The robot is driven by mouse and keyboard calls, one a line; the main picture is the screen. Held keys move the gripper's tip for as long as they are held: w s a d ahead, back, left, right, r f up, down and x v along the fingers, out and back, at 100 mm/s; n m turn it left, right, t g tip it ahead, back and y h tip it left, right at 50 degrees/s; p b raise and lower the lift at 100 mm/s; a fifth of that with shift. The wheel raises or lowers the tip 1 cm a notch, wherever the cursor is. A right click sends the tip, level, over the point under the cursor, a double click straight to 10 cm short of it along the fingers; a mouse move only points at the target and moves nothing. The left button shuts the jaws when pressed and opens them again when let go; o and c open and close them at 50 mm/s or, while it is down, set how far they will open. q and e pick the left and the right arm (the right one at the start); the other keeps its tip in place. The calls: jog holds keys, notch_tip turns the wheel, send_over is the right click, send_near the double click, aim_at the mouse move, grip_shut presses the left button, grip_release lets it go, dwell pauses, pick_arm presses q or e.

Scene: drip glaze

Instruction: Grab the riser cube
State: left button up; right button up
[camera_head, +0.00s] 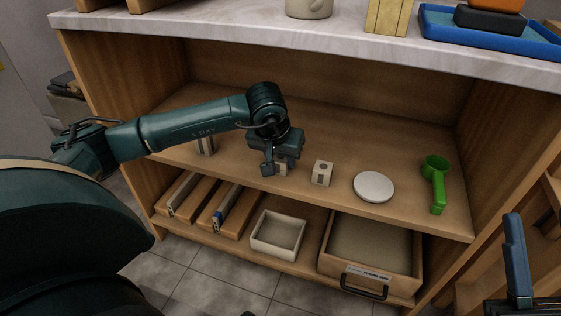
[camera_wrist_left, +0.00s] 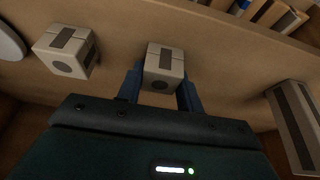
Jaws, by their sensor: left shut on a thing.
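A beige riser cube (camera_wrist_left: 163,58) with a dark stripe on top and a dark round spot on its side sits between the blue fingers of my left gripper (camera_wrist_left: 161,88). The gripper is shut on it. In the head view, my left gripper (camera_head: 274,166) is low over the middle of the cabinet shelf, and the cube is mostly hidden by it. A second, similar cube (camera_head: 322,173) stands free on the shelf to the right; it also shows in the left wrist view (camera_wrist_left: 67,51). My right gripper (camera_head: 516,262) shows only partly at the lower right edge.
A white disc (camera_head: 374,187) and a green scoop (camera_head: 435,182) lie right on the shelf (camera_head: 400,160). An upright block (camera_head: 206,145) stands behind my left forearm. Below are a white tray (camera_head: 278,235) and a wooden drawer box (camera_head: 370,255). The countertop (camera_head: 200,23) overhangs the shelf.

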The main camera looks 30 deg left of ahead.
pick_arm(q)
jog(key=c, duration=0.4)
jog(key=shift+o, duration=0.2)
jog(key=shift+r, duration=0.15)
